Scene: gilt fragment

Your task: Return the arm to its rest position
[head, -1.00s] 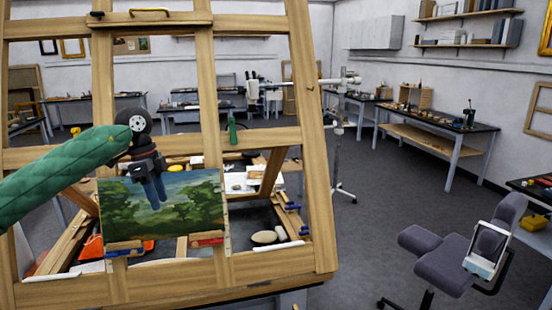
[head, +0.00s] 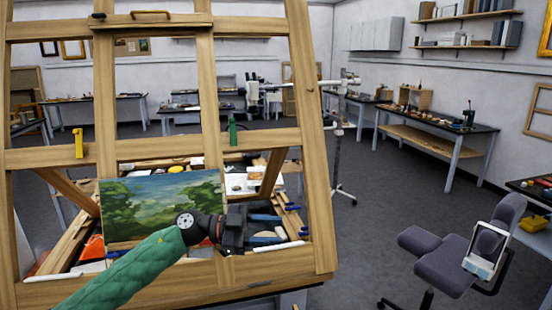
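My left arm, in a green quilted sleeve, comes in from the bottom left of the head view. Its dark gripper (head: 281,229) points right, in front of the lower right part of the wooden easel frame (head: 318,200). The two blue fingers are spread apart with nothing visible between them, so it is open and empty. The landscape painting (head: 150,195) stands upright on the easel to the left of the gripper. My forearm and wrist cover its lower right corner and part of the ledge beneath. My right gripper is not in view.
A yellow piece (head: 78,142) and a green piece (head: 232,132) sit on the easel's crossbar. A white bar (head: 280,247) lies close below the gripper. A grey chair (head: 440,265) stands at the right. Open floor (head: 365,210) lies between easel and benches.

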